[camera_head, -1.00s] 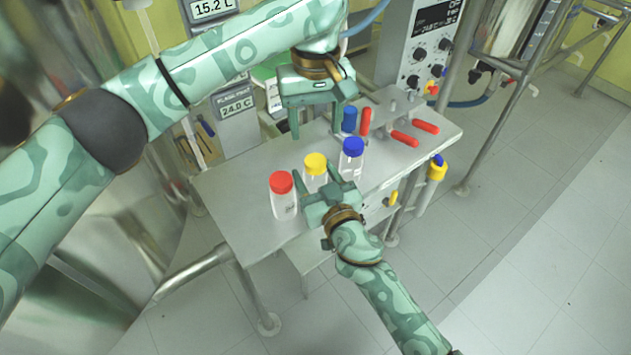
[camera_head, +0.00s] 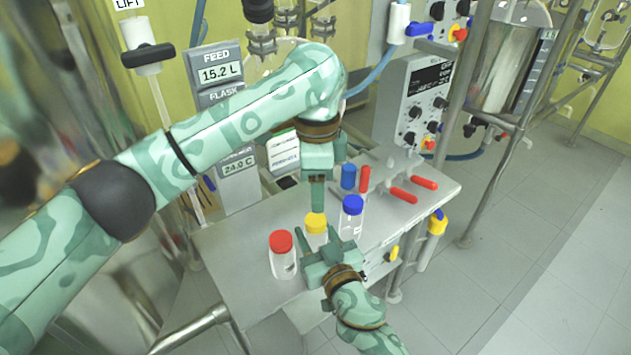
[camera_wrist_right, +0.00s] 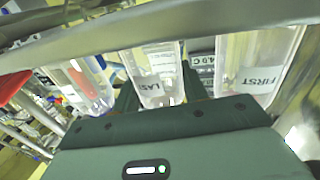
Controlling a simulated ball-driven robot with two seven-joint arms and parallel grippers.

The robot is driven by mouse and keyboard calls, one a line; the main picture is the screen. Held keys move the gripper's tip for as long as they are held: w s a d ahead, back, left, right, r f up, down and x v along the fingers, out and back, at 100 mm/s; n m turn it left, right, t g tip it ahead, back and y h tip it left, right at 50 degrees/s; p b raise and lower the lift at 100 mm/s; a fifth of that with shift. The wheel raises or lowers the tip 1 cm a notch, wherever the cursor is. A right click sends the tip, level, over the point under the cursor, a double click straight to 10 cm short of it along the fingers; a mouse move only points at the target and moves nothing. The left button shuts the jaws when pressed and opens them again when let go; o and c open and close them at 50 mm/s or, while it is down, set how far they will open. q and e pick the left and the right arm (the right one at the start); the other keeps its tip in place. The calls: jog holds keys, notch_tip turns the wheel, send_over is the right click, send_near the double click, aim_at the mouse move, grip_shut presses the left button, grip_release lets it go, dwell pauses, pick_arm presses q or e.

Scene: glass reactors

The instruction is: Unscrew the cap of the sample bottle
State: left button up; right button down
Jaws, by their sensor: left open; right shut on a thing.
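The sample bottle with the yellow cap (camera_head: 315,221) stands upright in the middle of a row of three on the metal table (camera_head: 235,262). My right gripper (camera_head: 317,240) is shut around its body from the front. In the right wrist view, a clear bottle labelled "LAST" (camera_wrist_right: 160,88) is between the fingers. The cap is on the bottle. My left gripper (camera_head: 318,209) points down just above the yellow cap and is open. One finger hides the other, and I cannot tell whether it touches the cap.
A red-capped bottle (camera_head: 282,252) stands left of it and a blue-capped bottle (camera_head: 352,215) stands close on the right. Behind are a blue cylinder (camera_head: 348,176) and red handles (camera_head: 404,195). A control box (camera_head: 408,105) and a steel post stand at the back.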

aim_at(315, 219)
pick_arm(q)
jog(key=m, duration=0.6)
jog(key=shift+m, duration=0.3)
jog(key=m, duration=0.9)
jog(key=shift+w+a+r, duration=0.1)
jog(key=m, duration=1.2)
jog(key=shift+a+m, duration=0.1)
jog(key=shift+m, duration=0.3)
jog(key=shift+f, duration=0.3)
notch_tip(315, 219, down, 8)
jog(key=shift+r, duration=0.25)
jog(key=shift+c, duration=0.3)
